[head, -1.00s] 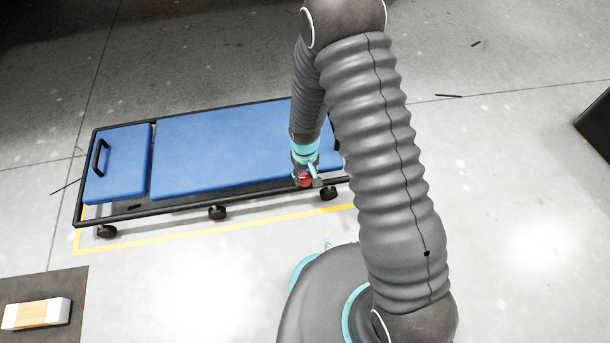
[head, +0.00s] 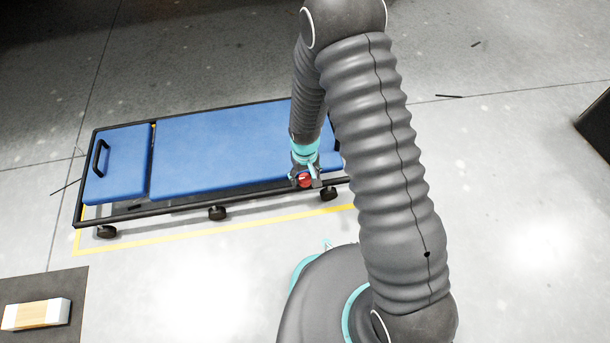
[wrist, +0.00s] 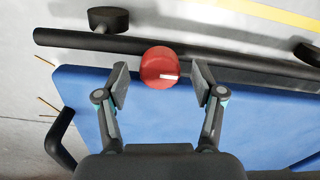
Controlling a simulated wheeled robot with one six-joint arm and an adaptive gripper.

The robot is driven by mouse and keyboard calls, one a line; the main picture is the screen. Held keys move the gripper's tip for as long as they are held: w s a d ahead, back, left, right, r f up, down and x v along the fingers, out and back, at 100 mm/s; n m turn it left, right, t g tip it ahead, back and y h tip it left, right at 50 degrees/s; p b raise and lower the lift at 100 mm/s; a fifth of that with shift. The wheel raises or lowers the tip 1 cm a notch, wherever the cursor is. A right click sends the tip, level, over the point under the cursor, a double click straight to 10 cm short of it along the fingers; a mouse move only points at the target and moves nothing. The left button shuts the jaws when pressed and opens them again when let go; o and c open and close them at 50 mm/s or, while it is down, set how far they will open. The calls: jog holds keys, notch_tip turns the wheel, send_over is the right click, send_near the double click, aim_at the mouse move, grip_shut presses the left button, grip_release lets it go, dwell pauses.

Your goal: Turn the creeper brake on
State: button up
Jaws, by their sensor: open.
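The creeper (head: 230,150) is a low blue padded board with a black frame, lying left of my arm in the head view. A red round knob (wrist: 159,68) with a white mark shows at its frame rail in the wrist view. It also shows at the near edge of the creeper in the head view (head: 305,181). My gripper (wrist: 161,84) is open, with one finger on each side of the knob. The fingers look apart from the knob. In the head view my gripper (head: 305,182) is at the creeper's near rail, and the knob partly covers it.
Black casters (head: 217,213) stand under the creeper's near rail. A black handle (head: 101,158) is on its left pad. A yellow line (head: 180,237) marks the floor around it. A wood-and-white block (head: 37,313) lies on a dark mat at lower left. The floor in front is clear.

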notch_tip(320, 180, up, 12)
dwell(0.6)
dwell(0.4)
notch_tip(320, 180, up, 21)
jog(key=m+p, duration=0.2)
jog(key=p, duration=0.2)
send_over(306, 180)
jog(key=s+d, duration=0.9)
jog(key=s, duration=0.1)
jog(key=s+d+r+m+t+p, duration=0.1)
jog(key=s+d+r, duration=0.3)
jog(key=r, duration=0.5)
jog(key=s+d+r+m+t+p, duration=0.1)
jog(key=s+d+r+t+p, duration=0.3)
jog(key=r, duration=0.6)
jog(key=shift+s+r+m+t+p, duration=0.2)
jog(key=shift+r+m+t+p, duration=0.1)
jog(key=shift+p, duration=0.05)
